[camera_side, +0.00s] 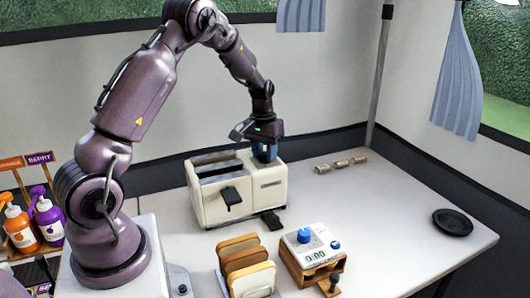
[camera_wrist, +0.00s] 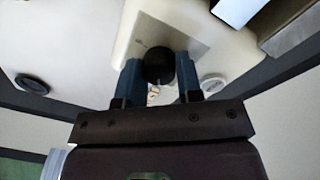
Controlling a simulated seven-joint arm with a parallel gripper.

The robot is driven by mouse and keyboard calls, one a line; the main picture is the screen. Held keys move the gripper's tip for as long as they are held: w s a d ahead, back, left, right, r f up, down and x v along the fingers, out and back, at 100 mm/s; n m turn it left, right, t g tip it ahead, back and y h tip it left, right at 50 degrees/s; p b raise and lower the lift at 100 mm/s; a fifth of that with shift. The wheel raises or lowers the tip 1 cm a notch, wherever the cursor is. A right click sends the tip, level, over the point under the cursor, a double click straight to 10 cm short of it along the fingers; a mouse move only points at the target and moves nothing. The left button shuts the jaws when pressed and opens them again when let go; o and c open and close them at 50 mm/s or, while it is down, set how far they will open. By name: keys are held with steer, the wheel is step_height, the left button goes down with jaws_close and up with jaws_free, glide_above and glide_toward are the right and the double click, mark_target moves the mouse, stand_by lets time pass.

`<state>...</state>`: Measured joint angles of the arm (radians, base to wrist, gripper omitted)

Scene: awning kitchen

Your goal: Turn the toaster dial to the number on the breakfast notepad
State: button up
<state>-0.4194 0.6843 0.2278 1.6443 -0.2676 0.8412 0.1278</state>
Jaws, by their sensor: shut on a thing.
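The cream toaster (camera_side: 240,187) stands on the white table, with dark slots on top and a black lever on its front side. My gripper (camera_side: 265,154) points down at the toaster's top right end. In the wrist view, the round black dial (camera_wrist: 158,68) sits on a grey panel of the toaster (camera_wrist: 140,30). The two blue fingers of my gripper (camera_wrist: 159,62) are on either side of the dial and shut on it. In the side view the dial is hidden by the fingers. I cannot read the dial's setting, and I cannot make out the breakfast notepad in either view.
A rack of bread slices (camera_side: 247,268) and a white device with blue knobs (camera_side: 310,240) stand in front of the toaster. Small cylinders (camera_side: 341,163) lie behind, and a black plate (camera_side: 452,222) lies at right. Orange and purple bottles (camera_side: 47,216) stand at left. The right tabletop is mostly clear.

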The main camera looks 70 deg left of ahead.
mark_target(262, 153)
steer(key=shift+r+n, duration=0.1)
steer(key=shift+n, duration=1)
steer(key=o, duration=0.9)
steer(key=shift+o, duration=0.2)
step_height(262, 153, up, 13)
steer(key=shift+s+a, duration=0.25)
steer(key=shift+s, duration=0.05)
